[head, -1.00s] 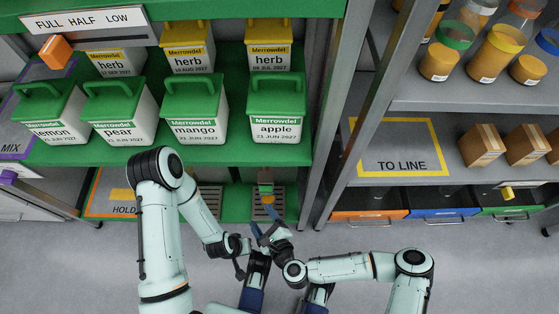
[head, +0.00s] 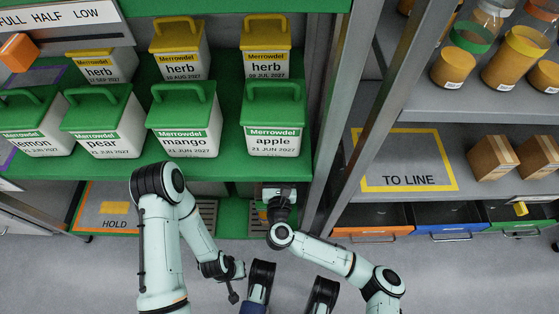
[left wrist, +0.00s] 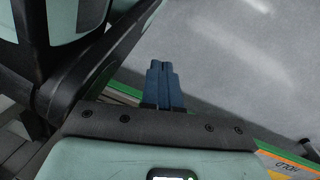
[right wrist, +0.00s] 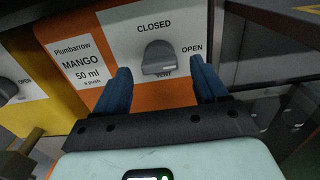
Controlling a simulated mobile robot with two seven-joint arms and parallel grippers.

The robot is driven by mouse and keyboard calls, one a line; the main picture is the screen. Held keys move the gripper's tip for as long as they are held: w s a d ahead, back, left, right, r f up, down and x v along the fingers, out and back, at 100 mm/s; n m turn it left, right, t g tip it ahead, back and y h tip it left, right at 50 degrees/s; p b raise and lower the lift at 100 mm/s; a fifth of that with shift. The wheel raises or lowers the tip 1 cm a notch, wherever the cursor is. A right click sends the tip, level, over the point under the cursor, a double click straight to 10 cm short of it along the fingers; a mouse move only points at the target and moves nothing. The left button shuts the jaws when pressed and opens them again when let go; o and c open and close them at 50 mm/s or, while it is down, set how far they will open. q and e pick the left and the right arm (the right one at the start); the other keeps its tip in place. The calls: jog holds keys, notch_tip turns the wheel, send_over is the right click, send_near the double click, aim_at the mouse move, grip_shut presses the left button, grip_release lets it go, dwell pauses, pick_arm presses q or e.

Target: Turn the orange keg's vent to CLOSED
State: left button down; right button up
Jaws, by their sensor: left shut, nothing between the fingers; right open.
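The orange keg (right wrist: 180,93) fills the middle of the right wrist view. Its white label reads Plumbarrow MANGO 50 ml. The grey vent knob (right wrist: 158,56) sits on its face, with CLOSED printed above and OPEN to its right. A pale mark is at the knob's lower right; I cannot tell its exact setting. My right gripper (right wrist: 160,78) is open, its blue fingers on either side of the knob, with no contact visible. In the head view my right wrist reaches under the shelf and the keg is hidden. My left gripper (left wrist: 163,70) is shut and empty over the floor.
A yellow keg (right wrist: 28,105) stands left of the orange one. A metal post is close on the right. Above, the green shelf (head: 225,165) holds white tubs with green lids, including the apple tub (head: 272,130). Grey floor lies open in front.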

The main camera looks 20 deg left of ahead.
pick_arm(q)
jog(key=shift+s+a+f+g, duration=0.15)
jog(key=shift+s+f, duration=0.1)
jog(key=shift+s, duration=0.15)
jog(key=shift+s+d+f+g, duration=0.15)
jog(key=shift+s+f, duration=0.1)
jog(key=shift+s, duration=0.15)
pick_arm(e)
jog(key=shift+x, duration=1.45)
pick_arm(q)
jog(key=shift+a, duration=0.1)
pick_arm(e)
jog(key=c, duration=1.1)
jog(key=shift+o, duration=0.2)
pick_arm(q)
jog(key=shift+w+r, duration=0.1)
jog(key=shift+w, duration=0.05)
